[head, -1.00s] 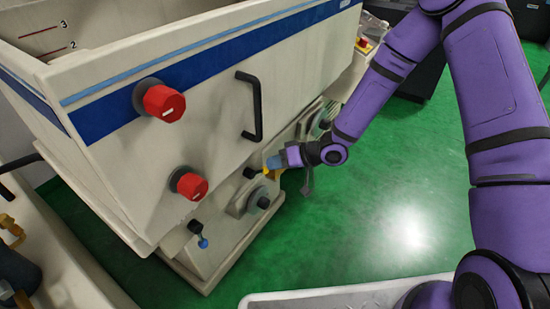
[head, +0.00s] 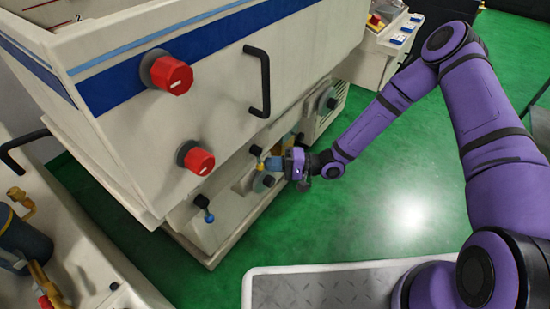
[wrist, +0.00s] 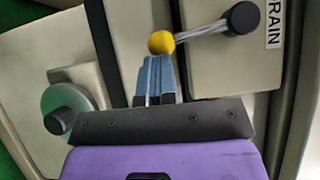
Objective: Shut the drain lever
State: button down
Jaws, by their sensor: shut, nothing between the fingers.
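The drain lever is a grey rod with a yellow knob (wrist: 161,42) at its end and a black hub (wrist: 242,17) beside a label whose visible letters read "RAIN". In the wrist view the rod runs from the hub left and slightly down to the knob. My gripper (wrist: 156,62) is shut and empty, its blue fingertips right at the knob; touching or just short, I cannot tell. In the head view my gripper (head: 275,162) is at the machine's lower front, partly hiding the lever, whose yellow knob (head: 260,167) shows left of the fingers.
A grey-green handwheel (wrist: 68,110) is left of my fingers in the wrist view. Red knobs (head: 172,73), a black handle (head: 260,82) and a blue-tipped lever (head: 208,216) stick out of the machine front. Green floor (head: 400,215) is open at right.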

jog(key=shift+s+a+f+m+y, duration=0.2)
jog(key=shift+s+a+m+y, duration=0.2)
jog(key=shift+m, duration=0.2)
jog(key=shift+s, duration=0.1)
